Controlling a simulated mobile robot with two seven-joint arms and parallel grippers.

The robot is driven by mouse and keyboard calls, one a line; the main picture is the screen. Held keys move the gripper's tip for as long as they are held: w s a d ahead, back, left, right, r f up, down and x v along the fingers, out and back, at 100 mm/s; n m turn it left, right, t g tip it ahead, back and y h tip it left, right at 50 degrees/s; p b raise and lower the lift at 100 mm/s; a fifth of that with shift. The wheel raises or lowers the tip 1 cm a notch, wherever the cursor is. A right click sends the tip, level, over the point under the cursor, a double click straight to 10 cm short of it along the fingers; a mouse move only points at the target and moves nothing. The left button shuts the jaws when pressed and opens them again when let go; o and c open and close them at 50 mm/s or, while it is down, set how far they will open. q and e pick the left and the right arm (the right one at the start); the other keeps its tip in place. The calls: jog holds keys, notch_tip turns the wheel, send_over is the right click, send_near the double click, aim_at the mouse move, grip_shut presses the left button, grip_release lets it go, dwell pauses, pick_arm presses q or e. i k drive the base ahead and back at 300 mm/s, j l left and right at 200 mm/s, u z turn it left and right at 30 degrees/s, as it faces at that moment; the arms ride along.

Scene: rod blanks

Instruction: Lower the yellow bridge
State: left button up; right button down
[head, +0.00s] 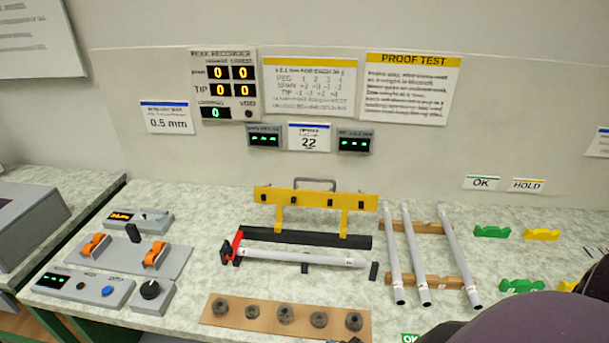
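The yellow bridge (315,200) is a long bar with a grey handle (315,182) on top and several dark knobs along its face. It stands upright at the back of the bench on two yellow legs, above a black base bar (320,240). A pale grey rod (300,258) lies in front of the base bar, its left end at a red clamp (236,242). Neither of my grippers shows in the view, and nothing holds the handle.
Several grey rods (422,255) lie on wooden rests to the right. A wooden strip (210,318) with several dark round weights lies in front. Control boxes (85,288) stand at left. Green and yellow cradles (491,231) are at right. A dark purple rounded shape covers the bottom right corner.

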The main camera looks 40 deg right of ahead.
aim_at(345, 200)
jog(key=z, duration=1.25)
